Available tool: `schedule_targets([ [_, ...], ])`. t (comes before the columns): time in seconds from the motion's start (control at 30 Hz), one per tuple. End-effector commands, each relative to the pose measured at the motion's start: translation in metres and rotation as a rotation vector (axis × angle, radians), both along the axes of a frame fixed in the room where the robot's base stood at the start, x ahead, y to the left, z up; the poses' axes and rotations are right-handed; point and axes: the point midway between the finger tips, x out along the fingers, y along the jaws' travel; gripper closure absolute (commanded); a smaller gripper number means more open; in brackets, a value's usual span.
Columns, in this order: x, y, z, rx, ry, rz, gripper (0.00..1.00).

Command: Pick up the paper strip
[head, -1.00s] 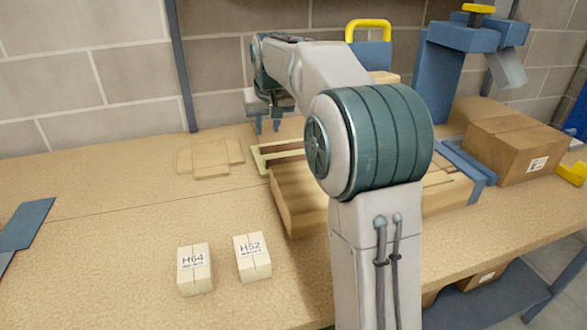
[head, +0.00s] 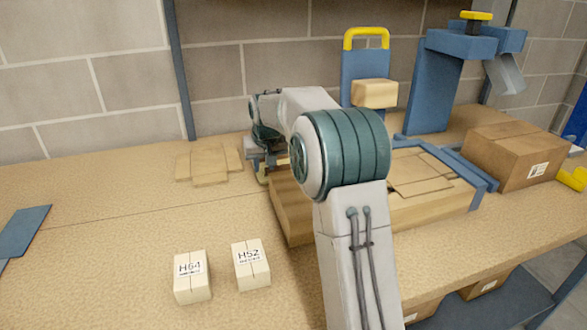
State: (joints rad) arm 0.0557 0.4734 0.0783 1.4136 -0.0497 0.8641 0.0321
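A narrow pale yellow strip (head: 262,174), which looks like the paper strip, shows in the head view at the left end of the open cardboard box. Most of it is hidden behind my arm and gripper. My gripper (head: 268,160) is low beside the box's left end, right at the strip. Its fingers are small and partly covered by my wrist, so I cannot tell whether they are open or shut on the strip.
The box (head: 292,222) lies behind my arm. Flat cardboard pieces (head: 208,164) lie left of my gripper. Two small labelled cartons, H64 (head: 192,282) and H52 (head: 251,268), stand in front. A closed carton (head: 507,160) and blue press (head: 435,80) stand right. The left table is mostly clear.

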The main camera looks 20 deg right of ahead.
Motion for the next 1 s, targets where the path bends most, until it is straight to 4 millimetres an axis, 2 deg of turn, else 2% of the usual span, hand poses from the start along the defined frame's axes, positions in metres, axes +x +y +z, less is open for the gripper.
schedule_targets([
  [0.07, 0.003, 0.000, -0.007, 0.000, 0.000, 0.000, 0.71],
  [0.27, 0.004, 0.000, -0.008, 0.000, -0.001, 0.000, 0.71],
  [0.37, 0.003, 0.000, -0.008, 0.000, -0.001, 0.000, 0.96],
  [0.4, 0.003, 0.000, -0.008, 0.000, -0.001, 0.000, 1.00],
  [0.77, 0.003, 0.000, -0.006, 0.000, -0.001, 0.001, 1.00],
  [0.87, 0.004, 0.000, 0.003, 0.000, -0.003, 0.001, 1.00],
  [1.0, 0.004, 0.000, 0.030, 0.000, -0.005, 0.001, 1.00],
])
